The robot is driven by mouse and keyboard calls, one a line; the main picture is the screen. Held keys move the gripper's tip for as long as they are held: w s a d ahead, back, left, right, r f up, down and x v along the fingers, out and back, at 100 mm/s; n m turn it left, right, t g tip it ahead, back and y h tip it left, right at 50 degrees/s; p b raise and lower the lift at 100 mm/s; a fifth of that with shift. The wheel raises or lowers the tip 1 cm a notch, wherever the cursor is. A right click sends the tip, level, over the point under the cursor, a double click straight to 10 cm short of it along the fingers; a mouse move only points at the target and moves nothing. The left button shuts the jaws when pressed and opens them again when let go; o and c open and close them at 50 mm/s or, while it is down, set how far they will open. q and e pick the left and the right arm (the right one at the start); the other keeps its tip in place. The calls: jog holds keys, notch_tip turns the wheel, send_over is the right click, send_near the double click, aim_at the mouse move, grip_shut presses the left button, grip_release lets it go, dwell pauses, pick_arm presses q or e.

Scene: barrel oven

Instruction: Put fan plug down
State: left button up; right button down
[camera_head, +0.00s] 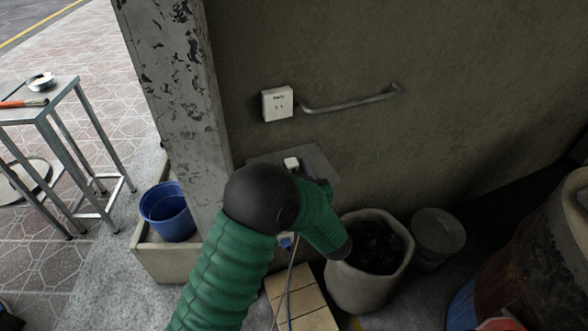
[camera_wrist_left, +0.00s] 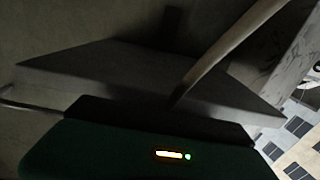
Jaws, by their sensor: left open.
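A small white block, which looks like the fan plug (camera_head: 291,163), sits on the grey wall shelf (camera_head: 318,160) below the socket. My left gripper (camera_head: 316,181) is at the shelf's front edge, close to the right of the plug. It is open, but its fingers are mostly hidden behind my green arm. In the left wrist view the grey shelf (camera_wrist_left: 140,75) fills the middle, close to the gripper's dark edge; the plug cannot be made out there. A thin grey cable (camera_head: 290,275) hangs below my arm. My right gripper is not in view.
A white wall socket (camera_head: 277,104) and a metal rail (camera_head: 350,104) are above the shelf. A pot of dark lumps (camera_head: 358,282), a lidded can (camera_head: 438,238) and a blue bucket (camera_head: 168,215) stand below. A metal table (camera_head: 48,108) is at left.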

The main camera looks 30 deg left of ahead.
pick_arm(q)
jog(key=shift+r+p, duration=0.4)
jog(key=shift+r, duration=0.3)
jog(key=p+v, duration=0.1)
jog(key=v, duration=1.1)
jog(key=shift+f, duration=0.25)
